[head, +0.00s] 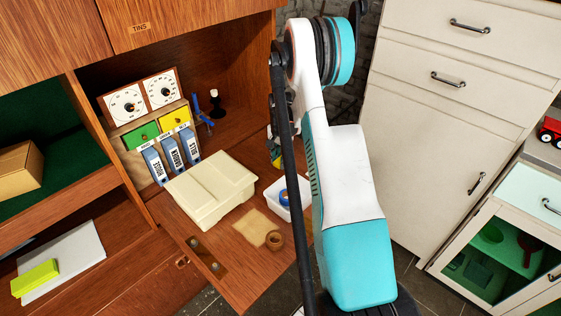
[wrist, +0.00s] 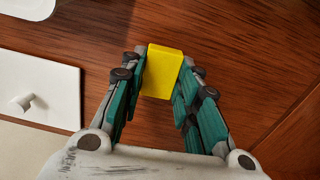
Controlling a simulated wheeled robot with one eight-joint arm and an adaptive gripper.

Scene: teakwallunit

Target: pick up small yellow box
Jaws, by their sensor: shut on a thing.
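The small yellow box (wrist: 162,72) is in the wrist view, between the fingertips of my gripper (wrist: 164,62). Both teal-and-grey fingers are closed in on its sides, so my gripper is shut on it. A reddish-brown wooden surface lies behind the box; I cannot tell how far the box is from it. In the head view my arm hides most of my gripper and the box.
Blue binders (head: 172,154) stand behind. A yellow-green block (head: 35,278) lies on paper (head: 77,262) at left.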

